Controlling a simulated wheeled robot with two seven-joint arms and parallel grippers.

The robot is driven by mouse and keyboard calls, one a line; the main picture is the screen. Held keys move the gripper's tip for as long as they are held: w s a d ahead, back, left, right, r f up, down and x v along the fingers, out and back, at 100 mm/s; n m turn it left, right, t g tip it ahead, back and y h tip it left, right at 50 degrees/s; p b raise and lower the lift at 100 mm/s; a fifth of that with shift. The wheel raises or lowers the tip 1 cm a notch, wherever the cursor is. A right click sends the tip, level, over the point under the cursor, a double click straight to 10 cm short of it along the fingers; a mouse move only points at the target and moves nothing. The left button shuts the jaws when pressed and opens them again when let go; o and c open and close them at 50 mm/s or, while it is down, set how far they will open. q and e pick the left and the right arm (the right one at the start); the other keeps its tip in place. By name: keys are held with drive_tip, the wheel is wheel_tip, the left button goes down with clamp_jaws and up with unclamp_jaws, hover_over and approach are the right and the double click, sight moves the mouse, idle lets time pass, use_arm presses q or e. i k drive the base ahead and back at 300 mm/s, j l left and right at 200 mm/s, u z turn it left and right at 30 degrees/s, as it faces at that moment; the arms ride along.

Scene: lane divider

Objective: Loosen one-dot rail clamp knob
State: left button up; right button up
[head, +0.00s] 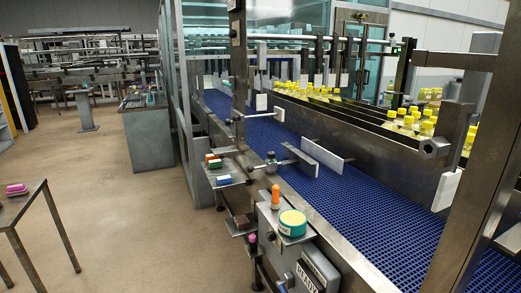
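No dot marks are readable, so I cannot tell which knob is the one-dot rail clamp knob. A small dark clamp knob (271,158) stands at the near end of a short rod to the grey lane divider plate (314,159), over the blue belt. A large grey hex-shaped knob (435,147) sits at the right, beside a steel post, with a white plate (447,190) below it. Neither of my grippers is in view.
The blue conveyor belt (352,200) runs away between steel side walls. Yellow-capped bottles (405,123) stand in lanes beyond. A control box (290,250) carries a green-and-yellow round item (292,222) and an orange item (275,197). Free floor (120,215) lies left.

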sight(271, 155)
drive_tip(key=i+j, duration=0.25)
drive_tip(key=i, duration=0.3)
drive_tip(key=i+j+z, duration=0.1)
drive_tip(key=i+j, duration=0.15)
drive_tip(key=i, duration=0.25)
drive_tip(key=i+j, duration=0.25)
drive_tip(key=i, duration=0.65)
drive_tip(key=j+z, duration=0.05)
